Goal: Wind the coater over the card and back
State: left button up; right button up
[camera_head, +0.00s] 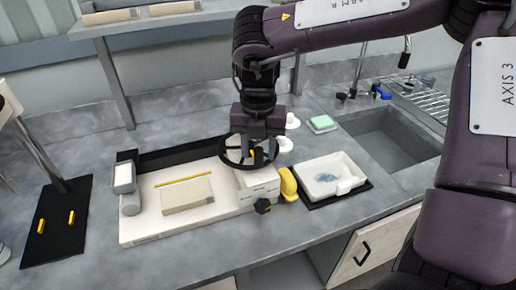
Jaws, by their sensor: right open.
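The coater is a flat white bed (150,226) on the counter with a cream carriage block (257,186) at its right end. A black handwheel (236,160) sits at the top of the carriage. A kraft-brown card (187,195) lies on the bed left of the carriage, with a thin yellow rod (184,181) just behind it. My right gripper (255,150) points down over the handwheel, its jaws open and close to the wheel. Whether it touches the wheel is hidden. My left gripper is not in view.
A white tray (331,176) with a blue smear stands right of the coater, beside a yellow object (288,184). A sink (394,136) lies farther right. A green sponge (322,123) is behind. A black mat (56,222) with yellow pieces lies left. The front counter strip is clear.

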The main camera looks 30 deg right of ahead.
jog(key=shift+f, duration=0.55)
jog(key=shift+c, duration=0.2)
grip_shut()
jog(key=shift+d+r, duration=0.1)
jog(key=shift+d, duration=0.05)
